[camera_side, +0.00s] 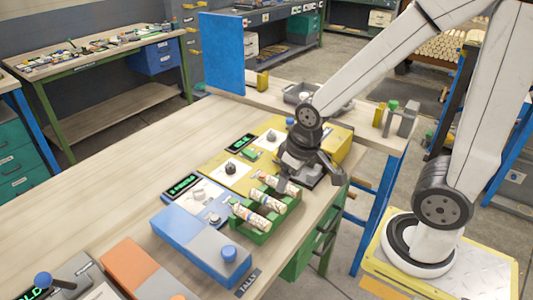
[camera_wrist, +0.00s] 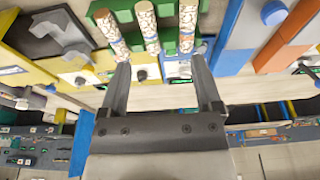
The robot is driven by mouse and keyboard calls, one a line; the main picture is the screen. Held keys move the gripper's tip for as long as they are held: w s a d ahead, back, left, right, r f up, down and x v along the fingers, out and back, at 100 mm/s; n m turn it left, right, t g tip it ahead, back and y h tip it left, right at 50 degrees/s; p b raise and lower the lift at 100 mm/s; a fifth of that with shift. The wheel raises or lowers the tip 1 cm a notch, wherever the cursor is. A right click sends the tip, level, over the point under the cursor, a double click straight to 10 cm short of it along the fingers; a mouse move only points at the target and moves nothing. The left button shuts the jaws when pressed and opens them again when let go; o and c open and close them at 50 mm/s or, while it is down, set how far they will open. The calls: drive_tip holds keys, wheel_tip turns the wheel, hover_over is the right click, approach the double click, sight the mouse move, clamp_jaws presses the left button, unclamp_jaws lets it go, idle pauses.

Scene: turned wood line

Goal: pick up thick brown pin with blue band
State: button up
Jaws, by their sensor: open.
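Several pins with mottled brown and cream surfaces lie side by side in a green rack (camera_side: 262,228). In the side view the near pin (camera_side: 250,216) and the middle pin (camera_side: 267,200) show clearly; the far pin (camera_side: 288,187) is partly behind my gripper (camera_side: 300,182). The wrist view shows three pins, left (camera_wrist: 108,28), middle (camera_wrist: 146,25) and right (camera_wrist: 188,22). My open gripper (camera_wrist: 160,64) has nothing between its fingers; their tips lie just below the pin ends in that view. I cannot tell which pin has the blue band.
A blue and grey box with a blue knob (camera_side: 229,253) stands beside the rack. Yellow panels with dark knobs (camera_side: 231,168) and small green displays stand behind it. An orange and grey box (camera_side: 135,264) is at the front left. The wooden bench (camera_side: 95,190) is clear at left.

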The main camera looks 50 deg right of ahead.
drive_tip(key=w+d+r+n+t+y, duration=0.15)
drive_tip(key=d+n, duration=0.35)
drive_tip(key=n, duration=0.6)
drive_tip(key=d+n+t+y, duration=0.3)
drive_tip(key=d+n, duration=0.2)
drive_tip(key=n, duration=0.5)
drive_tip(key=w+d+r+n+t+y, duration=0.1)
drive_tip(key=d+n+t+y, duration=0.3)
drive_tip(key=n, duration=0.7)
drive_tip(key=shift+g+h, duration=0.65)
drive_tip(key=shift+h, duration=0.2)
drive_tip(key=f, duration=1.2)
drive_tip(key=shift+d+f, duration=0.25)
drive_tip(key=shift+f, duration=0.05)
drive_tip(key=shift+w+a, duration=0.1)
